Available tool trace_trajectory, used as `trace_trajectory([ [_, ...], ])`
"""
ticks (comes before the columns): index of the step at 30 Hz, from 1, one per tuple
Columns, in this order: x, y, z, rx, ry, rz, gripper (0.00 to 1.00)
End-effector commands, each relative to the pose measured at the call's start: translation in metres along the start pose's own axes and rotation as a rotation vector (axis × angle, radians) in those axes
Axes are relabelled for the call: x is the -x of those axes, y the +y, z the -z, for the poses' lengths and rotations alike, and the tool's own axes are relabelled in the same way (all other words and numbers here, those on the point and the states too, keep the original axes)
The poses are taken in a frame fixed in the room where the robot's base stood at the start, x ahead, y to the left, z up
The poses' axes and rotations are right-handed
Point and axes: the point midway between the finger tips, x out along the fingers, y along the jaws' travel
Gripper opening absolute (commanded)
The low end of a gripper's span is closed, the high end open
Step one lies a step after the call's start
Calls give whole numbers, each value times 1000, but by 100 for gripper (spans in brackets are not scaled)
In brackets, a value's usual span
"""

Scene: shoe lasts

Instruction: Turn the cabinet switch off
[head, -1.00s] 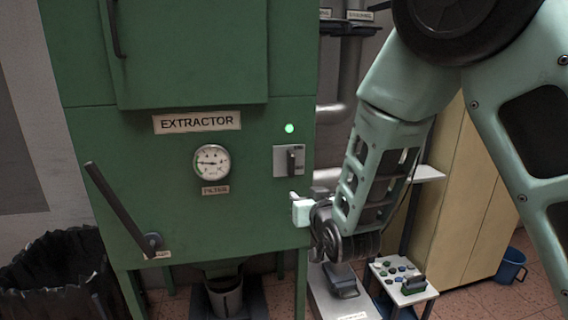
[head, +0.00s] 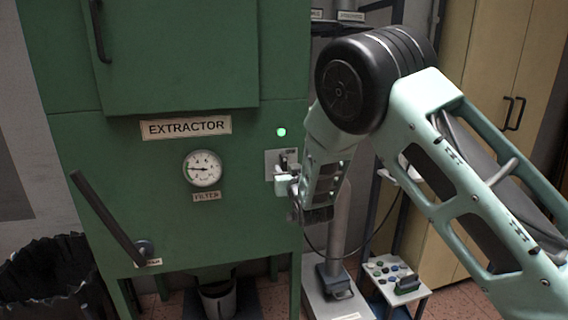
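The green cabinet (head: 130,190) labelled EXTRACTOR fills the left and middle of the head view. Its switch (head: 284,158) is a grey plate with a dark knob on the front, near the right edge. A green lamp (head: 281,132) glows just above the switch. My gripper (head: 280,186) is at the lower edge of the switch plate and covers part of it. A pale finger shows there, but the gap between the fingers is hidden, so I cannot tell if it is open or touches the knob.
A pressure gauge (head: 202,168) and a long dark lever (head: 108,218) are on the cabinet front. A black-lined bin (head: 50,280) stands at the lower left. A small white stand (head: 400,285) with several coloured parts is at the lower right. Yellow lockers (head: 490,70) stand behind my arm.

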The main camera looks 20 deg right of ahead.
Motion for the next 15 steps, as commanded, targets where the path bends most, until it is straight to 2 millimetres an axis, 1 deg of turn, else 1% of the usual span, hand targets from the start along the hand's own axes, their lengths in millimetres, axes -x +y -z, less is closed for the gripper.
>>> trace_trajectory([
  [1,-9,0,1,1,2,0,38],
  [3,-20,0,1,0,2,0,38],
  [6,-31,0,0,0,0,0,38],
  [10,-39,0,0,0,0,0,38],
  [15,-41,0,0,0,-1,0,38],
])
